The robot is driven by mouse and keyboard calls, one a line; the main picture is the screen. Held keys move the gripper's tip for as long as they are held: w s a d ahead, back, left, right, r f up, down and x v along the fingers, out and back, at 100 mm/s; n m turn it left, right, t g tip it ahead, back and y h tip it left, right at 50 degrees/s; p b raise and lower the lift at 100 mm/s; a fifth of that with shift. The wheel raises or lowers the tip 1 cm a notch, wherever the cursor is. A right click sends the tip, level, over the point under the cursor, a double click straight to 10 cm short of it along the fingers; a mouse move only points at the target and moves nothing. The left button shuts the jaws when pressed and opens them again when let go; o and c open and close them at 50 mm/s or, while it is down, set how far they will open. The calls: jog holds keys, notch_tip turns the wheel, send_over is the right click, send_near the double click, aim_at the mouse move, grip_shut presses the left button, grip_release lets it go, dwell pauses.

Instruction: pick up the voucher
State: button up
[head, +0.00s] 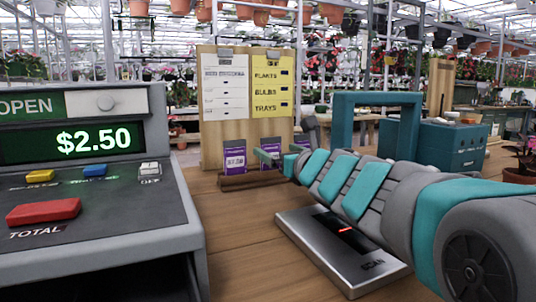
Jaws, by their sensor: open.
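Three purple cards with white labels stand upright in a low wooden rack; they look like vouchers. The left voucher (234,161) shows most clearly. The middle voucher (271,145) is partly covered by my gripper, and the right voucher (301,141) is partly behind my arm. The rack (236,183) sits on the wooden counter at the foot of a board. My gripper (268,157) is open, with its small teal fingers in front of the middle card. I cannot tell whether they touch it.
A grey cash register (95,190) reading $2.50 fills the left side. A flat silver scan plate (340,272) lies under my arm. A teal carrier box (455,146) stands behind my arm. Bare counter (235,240) lies between register and plate.

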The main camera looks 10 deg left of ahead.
aim_at(270, 145)
jog(key=shift+x, duration=3.4)
jog(key=shift+s+a, duration=0.1)
jog(key=shift+f, duration=0.1)
jog(key=shift+c, duration=0.2)
jog(key=c, duration=1.3)
jog(key=shift+r+p, duration=0.45)
jog(key=shift+p, duration=0.05)
jog(key=s+d+r, duration=0.1)
jog(key=s+d, duration=0.2)
jog(key=d, duration=0.1)
jog(key=s+d+r+p, duration=0.1)
jog(key=s+d, duration=0.2)
jog(key=s, duration=0.1)
jog(key=s+d+r, duration=0.2)
jog(key=s+d, duration=0.2)
jog(key=shift+d+p, duration=0.3)
jog(key=shift+p, duration=0.1)
